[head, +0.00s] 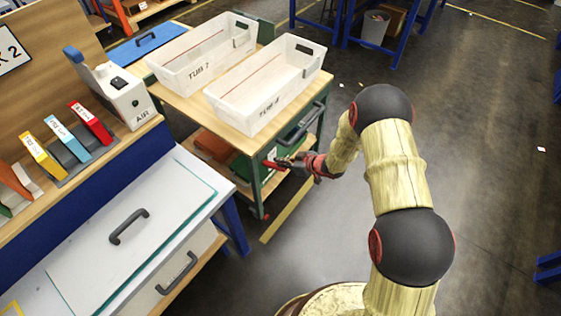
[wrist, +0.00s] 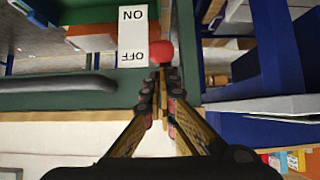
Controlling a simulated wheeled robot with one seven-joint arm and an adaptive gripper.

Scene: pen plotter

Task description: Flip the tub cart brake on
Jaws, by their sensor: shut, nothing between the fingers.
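The tub cart (head: 165,88) has a green frame and a wooden top. On its near side is a white label (wrist: 133,35) reading ON and OFF, upside down in the wrist view. The brake's round red knob (wrist: 161,52) is beside the OFF word. In the head view a red lever part (head: 272,165) shows by the cart's corner post. My gripper (head: 287,164) is at that post, its fingers shut and empty. In the wrist view the fingertips (wrist: 158,76) are just short of the red knob; I cannot tell whether they touch it. The lever behind the knob is hidden.
Two white tubs (head: 190,50) (head: 262,88) stand on the cart. A dark handle (head: 300,125) runs along its side. A workbench with a grey-white lid (head: 130,240) is at left, close to the cart. Open floor (head: 480,130) lies at right.

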